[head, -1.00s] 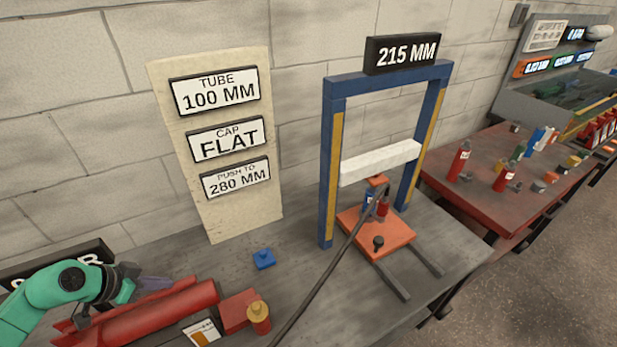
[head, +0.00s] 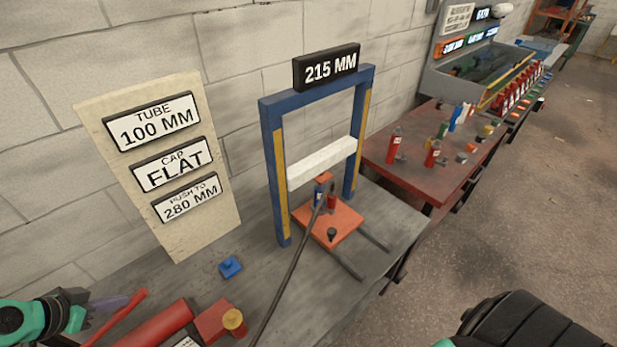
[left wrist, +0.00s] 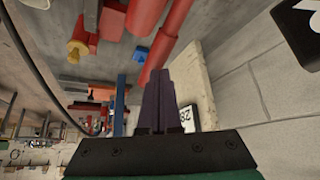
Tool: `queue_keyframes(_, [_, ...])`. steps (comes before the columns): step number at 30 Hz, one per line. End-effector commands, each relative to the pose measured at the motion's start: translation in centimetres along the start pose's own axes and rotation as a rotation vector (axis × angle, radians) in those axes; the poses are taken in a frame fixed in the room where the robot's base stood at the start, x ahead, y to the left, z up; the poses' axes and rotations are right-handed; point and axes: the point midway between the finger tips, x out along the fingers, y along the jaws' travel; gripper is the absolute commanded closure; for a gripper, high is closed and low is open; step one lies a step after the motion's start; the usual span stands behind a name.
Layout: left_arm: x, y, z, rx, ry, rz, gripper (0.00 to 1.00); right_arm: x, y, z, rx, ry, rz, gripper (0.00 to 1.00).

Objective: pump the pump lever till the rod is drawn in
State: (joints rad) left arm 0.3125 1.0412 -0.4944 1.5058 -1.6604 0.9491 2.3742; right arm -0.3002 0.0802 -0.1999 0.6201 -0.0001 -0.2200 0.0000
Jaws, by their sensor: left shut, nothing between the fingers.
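The red pump (head: 163,327) lies on the bench at the lower left, partly cut off by the frame edge. A thin red bar, which looks like its lever (head: 122,315), runs along its left side. My left gripper (head: 118,302) is shut and empty, with its dark fingers close to the lever's far end; I cannot tell whether they touch. In the left wrist view the closed fingers (left wrist: 158,90) point toward red bars. The blue press frame (head: 272,170) has a white crossbar (head: 322,164) above an orange plate (head: 345,220). The rod is not clearly visible. My right gripper is out of view.
A black hose (head: 283,285) runs from the pump side to the frame. A blue piece (head: 230,267) and a yellow-topped fitting (head: 233,320) sit near the pump. A sign board (head: 205,235) stands behind. The display (head: 327,68) reads 215 MM. A red table (head: 400,170) stands right.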

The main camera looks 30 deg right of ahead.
Motion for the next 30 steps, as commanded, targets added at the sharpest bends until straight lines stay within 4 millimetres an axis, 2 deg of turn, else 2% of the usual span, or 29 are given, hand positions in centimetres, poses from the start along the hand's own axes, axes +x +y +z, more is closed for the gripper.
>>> queue_keyframes(15, [0.1, 0.0, 0.1, 0.000, -0.002, 0.001, 1.00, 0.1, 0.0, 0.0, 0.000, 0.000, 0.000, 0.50])
queue_keyframes(30, [4.7, 0.1, 3.2, -0.001, -0.003, 0.001, 1.00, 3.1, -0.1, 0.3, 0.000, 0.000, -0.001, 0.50])
